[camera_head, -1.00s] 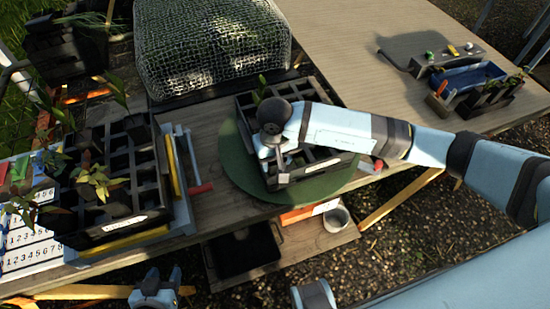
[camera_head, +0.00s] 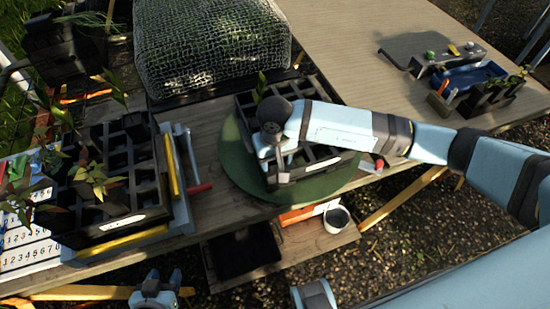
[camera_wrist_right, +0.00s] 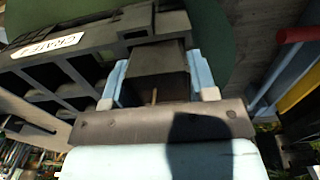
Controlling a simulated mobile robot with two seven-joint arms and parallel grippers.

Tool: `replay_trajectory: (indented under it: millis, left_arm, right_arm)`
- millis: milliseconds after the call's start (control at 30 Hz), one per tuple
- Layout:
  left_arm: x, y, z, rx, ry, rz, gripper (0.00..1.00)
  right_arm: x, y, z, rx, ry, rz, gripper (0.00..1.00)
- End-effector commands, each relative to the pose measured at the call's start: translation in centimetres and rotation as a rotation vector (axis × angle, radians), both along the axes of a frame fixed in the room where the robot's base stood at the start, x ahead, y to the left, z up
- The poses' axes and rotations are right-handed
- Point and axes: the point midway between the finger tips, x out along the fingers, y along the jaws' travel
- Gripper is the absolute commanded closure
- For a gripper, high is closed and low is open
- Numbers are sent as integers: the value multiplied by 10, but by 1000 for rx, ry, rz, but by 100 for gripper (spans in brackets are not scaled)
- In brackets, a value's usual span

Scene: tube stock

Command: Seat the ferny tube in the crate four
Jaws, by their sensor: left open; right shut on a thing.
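My right gripper (camera_wrist_right: 157,88) is shut on a dark square tube (camera_wrist_right: 156,72), with a thin stem showing at its top. Its foliage is out of view, so I cannot tell whether it is ferny. In the head view my right gripper (camera_head: 277,160) is over the near left part of a black crate (camera_head: 318,168) on a round green mat. In the wrist view the crate's label (camera_wrist_right: 55,45) starts with "CRATE"; its number is not clear. The tube is at that crate's corner; how deep it sits is hidden. My left gripper (camera_head: 157,290) is open and empty, low at the front.
Another black crate (camera_head: 113,228) with several leafy plants stands at the left. The round mat (camera_head: 233,165) lies under the right crate. A netted cover (camera_head: 210,45) is behind. A blue tray (camera_head: 470,76) and dark pots (camera_head: 492,98) stand on the far right table.

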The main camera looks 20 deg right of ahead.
Motion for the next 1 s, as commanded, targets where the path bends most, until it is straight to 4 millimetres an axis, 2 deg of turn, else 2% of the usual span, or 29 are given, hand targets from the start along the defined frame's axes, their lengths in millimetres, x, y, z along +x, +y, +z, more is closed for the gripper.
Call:
replay_trajectory:
  millis: [67, 100, 200, 233, 567, 667, 1000]
  left_arm:
    - [0, 0, 0, 0, 0, 0, 52]
    - [0, 0, 0, 0, 0, 0, 52]
    - [0, 0, 0, 0, -1, 0, 52]
    - [0, 0, 0, 0, -1, 0, 52]
    - [0, 0, 0, -7, 13, 4, 52]
    - [1, -1, 1, -8, 13, 5, 52]
    - [1, -1, -4, -12, 14, 7, 52]
  right_arm:
    - [-2, 0, -4, -2, 5, 1, 75]
    - [-2, 0, -4, -2, 6, 1, 43]
    - [-2, 0, -4, -3, 6, 1, 20]
    - [-2, -1, -4, -3, 7, 1, 18]
    - [-2, -2, -3, -5, 7, -1, 18]
    - [-1, -2, 12, -6, 3, 0, 18]
    - [-1, 1, 92, -2, -3, 3, 18]
